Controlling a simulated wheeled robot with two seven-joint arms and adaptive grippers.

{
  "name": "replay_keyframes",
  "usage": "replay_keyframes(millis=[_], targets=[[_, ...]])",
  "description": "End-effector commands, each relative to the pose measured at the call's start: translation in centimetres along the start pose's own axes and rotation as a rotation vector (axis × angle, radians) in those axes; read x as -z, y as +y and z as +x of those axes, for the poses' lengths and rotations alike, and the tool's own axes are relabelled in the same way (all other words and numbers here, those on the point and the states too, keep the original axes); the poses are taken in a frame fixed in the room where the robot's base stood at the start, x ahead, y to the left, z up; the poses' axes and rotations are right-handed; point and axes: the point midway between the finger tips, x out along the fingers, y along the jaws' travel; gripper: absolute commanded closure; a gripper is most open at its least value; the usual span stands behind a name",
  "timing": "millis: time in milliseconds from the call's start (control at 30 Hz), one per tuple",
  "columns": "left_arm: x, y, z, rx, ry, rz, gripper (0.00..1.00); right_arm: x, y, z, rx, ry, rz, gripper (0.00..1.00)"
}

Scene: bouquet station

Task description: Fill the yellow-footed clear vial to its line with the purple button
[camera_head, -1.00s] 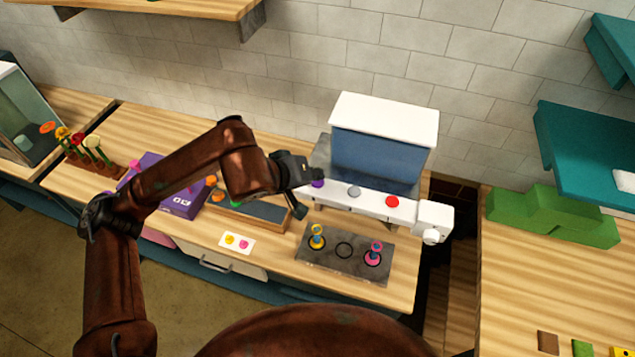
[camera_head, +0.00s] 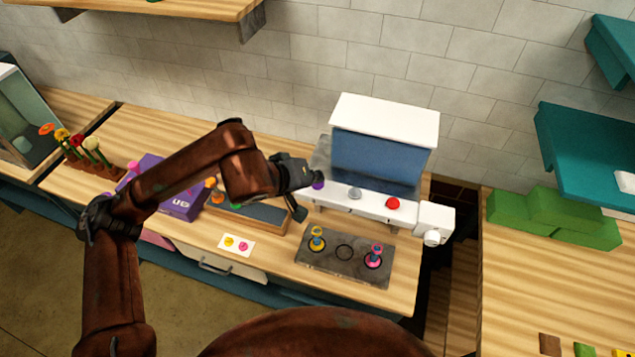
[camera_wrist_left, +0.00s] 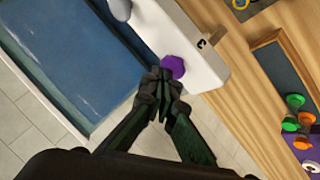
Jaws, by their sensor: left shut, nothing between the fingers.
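The yellow-footed clear vial (camera_head: 317,242) stands upright at the left end of the dark grey plate (camera_head: 344,271); its fill level is too small to read. The purple button (camera_head: 318,184) is at the left end of the white dispenser front (camera_head: 372,204). It also shows in the left wrist view (camera_wrist_left: 173,67). My left gripper (camera_wrist_left: 166,82) is shut and empty, its fingertips right at the purple button; whether they touch it I cannot tell. In the head view the left gripper (camera_head: 308,180) reaches in from the left. My right gripper is out of view.
A grey button (camera_head: 355,193) and a red button (camera_head: 392,203) sit further right on the dispenser. A pink-footed vial (camera_head: 374,257) stands at the plate's right end. A card (camera_head: 237,244) with yellow and pink dots lies left of the plate. A purple box (camera_head: 182,206) stands left.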

Motion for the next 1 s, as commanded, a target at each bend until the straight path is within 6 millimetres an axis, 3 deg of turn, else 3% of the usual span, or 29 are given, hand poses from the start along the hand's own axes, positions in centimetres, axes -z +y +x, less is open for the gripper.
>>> replay_keyframes(millis=[1000], targets=[[-0.42,-0.38,0.49,0.001,-0.002,0.000,1.00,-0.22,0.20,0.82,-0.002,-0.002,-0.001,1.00]])
